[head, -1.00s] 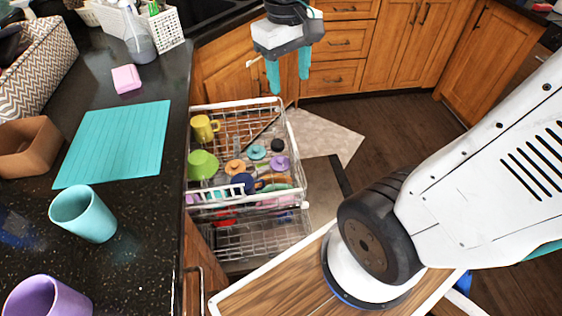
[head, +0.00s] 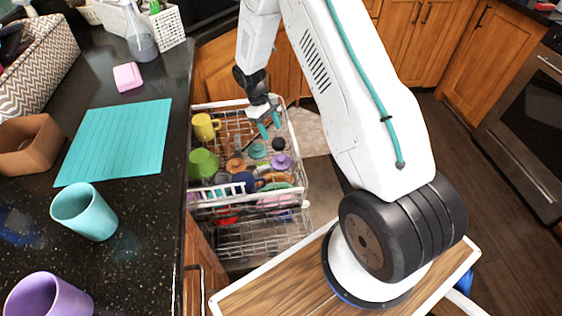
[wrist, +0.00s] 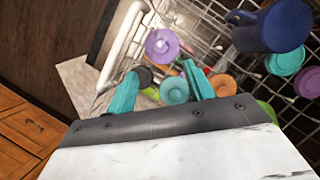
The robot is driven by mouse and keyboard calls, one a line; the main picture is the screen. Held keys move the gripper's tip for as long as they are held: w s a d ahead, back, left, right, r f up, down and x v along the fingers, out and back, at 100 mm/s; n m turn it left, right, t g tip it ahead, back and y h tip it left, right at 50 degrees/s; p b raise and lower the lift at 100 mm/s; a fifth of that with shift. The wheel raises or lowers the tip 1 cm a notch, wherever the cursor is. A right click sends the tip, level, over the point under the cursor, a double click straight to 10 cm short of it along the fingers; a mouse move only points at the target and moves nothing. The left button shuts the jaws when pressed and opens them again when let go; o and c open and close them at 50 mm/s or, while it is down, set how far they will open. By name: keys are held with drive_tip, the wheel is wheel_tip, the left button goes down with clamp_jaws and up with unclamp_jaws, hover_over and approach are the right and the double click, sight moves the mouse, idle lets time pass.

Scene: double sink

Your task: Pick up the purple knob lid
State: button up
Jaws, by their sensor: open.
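The purple knob lid (head: 281,161) lies in the upper dishwasher rack, toward its right side. In the wrist view the purple knob lid (wrist: 162,46) is a round disc with a small knob, beyond my fingertips. My gripper (head: 269,128) is over the far part of the rack, apart from the lid. Its two teal fingers (wrist: 162,80) are open with nothing held between them. A black knob lid (wrist: 144,77) and a teal lid (wrist: 174,91) show near or between the fingers in the wrist view.
The rack (head: 294,141) also holds a yellow mug (head: 205,127), a green cup (head: 203,163), an orange lid (head: 235,166) and a dark blue mug (head: 244,181). The rack's wire rim stands close to the purple lid. The counter lies to the left, with a teal mat (head: 115,143).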

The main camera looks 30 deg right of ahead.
hover_over(281, 158)
drive_tip(key=w, duration=0.3)
drive_tip(key=f, duration=0.8)
drive_tip(key=shift+s+a+f, duration=0.1)
drive_tip(key=shift+s+a, duration=0.05)
drive_tip(key=shift+a, duration=0.25)
drive_tip(key=x, duration=0.5)
drive_tip(key=shift+s+a, duration=0.1)
drive_tip(key=shift+s, duration=0.2)
drive_tip(key=c, duration=1)
